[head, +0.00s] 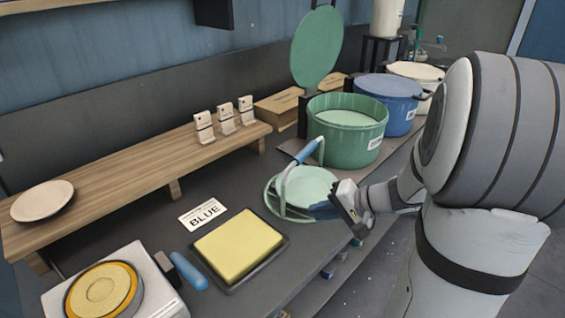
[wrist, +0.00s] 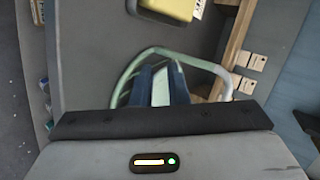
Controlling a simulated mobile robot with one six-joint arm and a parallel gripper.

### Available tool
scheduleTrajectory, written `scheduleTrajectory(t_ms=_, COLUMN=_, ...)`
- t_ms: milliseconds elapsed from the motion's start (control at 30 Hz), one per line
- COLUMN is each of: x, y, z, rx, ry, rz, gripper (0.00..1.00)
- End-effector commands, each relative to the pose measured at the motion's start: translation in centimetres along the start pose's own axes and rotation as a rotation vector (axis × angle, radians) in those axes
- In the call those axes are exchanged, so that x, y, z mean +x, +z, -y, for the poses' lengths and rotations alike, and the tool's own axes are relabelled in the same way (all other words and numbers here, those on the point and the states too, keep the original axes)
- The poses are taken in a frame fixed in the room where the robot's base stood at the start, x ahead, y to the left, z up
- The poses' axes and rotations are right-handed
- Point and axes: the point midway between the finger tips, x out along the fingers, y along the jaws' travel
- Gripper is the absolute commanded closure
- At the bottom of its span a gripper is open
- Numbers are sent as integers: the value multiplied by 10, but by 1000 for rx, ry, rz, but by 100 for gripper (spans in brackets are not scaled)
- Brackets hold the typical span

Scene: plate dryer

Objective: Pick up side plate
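A cream plate (head: 42,200) lies on the left end of the wooden shelf. A pale green round plate-like disc (head: 307,186) sits inside a green wire loop (head: 272,200) on the counter; I cannot tell which of the two is the side plate. My gripper (head: 318,211) is low over the near right part of this loop. In the wrist view my gripper (wrist: 160,72) has its two dark blue fingers apart, with a pale green strip (wrist: 160,92) between them and the wire loop (wrist: 205,63) around them. Contact with the disc cannot be told.
A yellow sponge-like block (head: 238,245) lies on a dark tray beside a BLUE label (head: 204,214). A green pot (head: 346,130) and blue pot (head: 388,103) stand behind the loop. The wooden shelf (head: 130,165) runs along the wall; a scale-like device (head: 108,288) is front left.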

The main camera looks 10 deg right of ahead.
Motion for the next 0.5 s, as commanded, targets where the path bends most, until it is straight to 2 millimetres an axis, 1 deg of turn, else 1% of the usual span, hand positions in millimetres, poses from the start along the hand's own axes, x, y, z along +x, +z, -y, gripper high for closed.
scheduleTrajectory(t_ms=33, x=-2, y=-23, z=-19, rx=48, ry=-49, rz=-75, gripper=86)
scheduleTrajectory(t_ms=100, x=-9, y=-49, z=-35, rx=84, ry=-103, rz=-173, gripper=86)
scheduleTrajectory(t_ms=200, x=-19, y=-77, z=-55, rx=118, ry=-148, rz=-286, gripper=86)
scheduleTrajectory(t_ms=300, x=-26, y=-92, z=-66, rx=135, ry=-170, rz=-353, gripper=86)
scheduleTrajectory(t_ms=367, x=-27, y=-97, z=-69, rx=139, ry=-176, rz=-373, gripper=86)
scheduleTrajectory(t_ms=500, x=-15, y=-105, z=-68, rx=139, ry=-179, rz=-381, gripper=86)
